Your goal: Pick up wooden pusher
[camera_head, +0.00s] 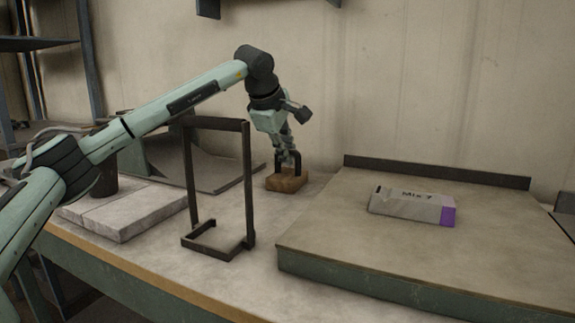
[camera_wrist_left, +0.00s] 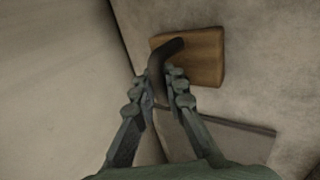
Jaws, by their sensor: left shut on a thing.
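The wooden pusher (camera_head: 287,181) is a brown wooden block with a dark, bent handle on top. It sits at the back of the table near the wall, and I cannot tell whether it touches the surface. My left gripper (camera_head: 287,158) is above the block, shut on the dark handle. In the left wrist view the wooden block (camera_wrist_left: 205,58) shows beyond the fingers, and the handle passes between the fingertips of the left gripper (camera_wrist_left: 165,82). My right gripper is not in view.
A dark metal frame (camera_head: 248,185) stands in front of the pusher. A raised platform (camera_head: 330,235) on the right holds a grey bag (camera_head: 408,205) marked "Mix 7". A pale slab (camera_head: 125,215) and a grey tray (camera_head: 205,170) lie on the left. The wall is close behind.

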